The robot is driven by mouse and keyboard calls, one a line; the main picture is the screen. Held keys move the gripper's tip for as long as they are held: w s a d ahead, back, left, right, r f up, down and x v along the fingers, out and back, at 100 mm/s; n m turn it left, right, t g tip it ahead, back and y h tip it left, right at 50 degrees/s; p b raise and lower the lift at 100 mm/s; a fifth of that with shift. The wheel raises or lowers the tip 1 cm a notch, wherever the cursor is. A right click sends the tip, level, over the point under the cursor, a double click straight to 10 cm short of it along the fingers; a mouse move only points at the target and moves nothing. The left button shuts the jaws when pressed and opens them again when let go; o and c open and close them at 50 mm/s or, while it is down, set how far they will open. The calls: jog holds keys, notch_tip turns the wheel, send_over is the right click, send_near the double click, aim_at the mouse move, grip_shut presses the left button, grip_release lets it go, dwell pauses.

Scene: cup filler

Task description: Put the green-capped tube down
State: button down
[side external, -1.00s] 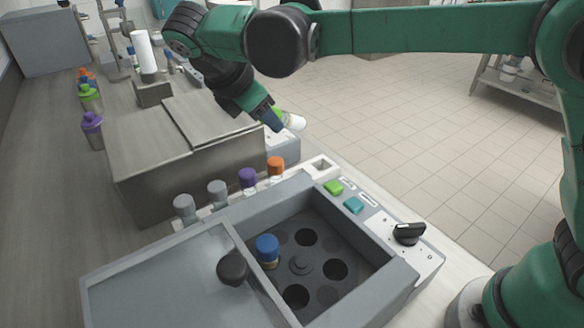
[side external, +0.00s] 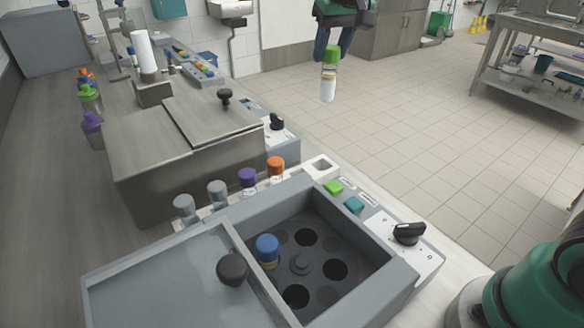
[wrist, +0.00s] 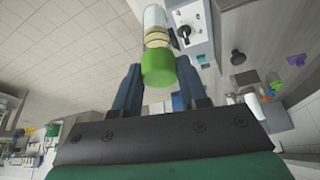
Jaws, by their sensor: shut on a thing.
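The green-capped tube (side external: 329,74) hangs upright in my gripper (side external: 327,54), above the floor side beyond the bench edge in the side view. It has a green cap, a clear body with a yellowish band, and a white lower part. In the wrist view the green-capped tube (wrist: 157,55) shows cap nearest, with the blue fingers of my gripper (wrist: 158,85) on either side of the cap. The tube touches nothing below it.
A rack holds tubes with grey, purple (side external: 248,178) and orange (side external: 276,166) caps, with an empty square slot (side external: 321,166) at its right end. The open centrifuge (side external: 300,264) holds a blue-capped tube (side external: 267,249). A closed steel box (side external: 190,150) stands behind.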

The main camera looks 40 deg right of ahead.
notch_tip(320, 180, down, 17)
jog(key=shift+f, duration=0.2)
dwell(0.4)
jog(key=shift+c, duration=2.4)
grip_release()
jog(key=v, duration=1.2)
jog(key=s+f+n+t, duration=0.1)
jog(key=s, duration=0.2)
jog(key=s+f+t, duration=0.1)
jog(key=s+f, duration=0.1)
jog(key=s, duration=0.1)
jog(key=s+f+n+y, duration=0.1)
jog(key=s, duration=0.2)
jog(key=shift+s+a+f+n+t, duration=0.1)
jog(key=shift+a+f+n+t, duration=0.05)
jog(key=shift+f+n+t, duration=0.2)
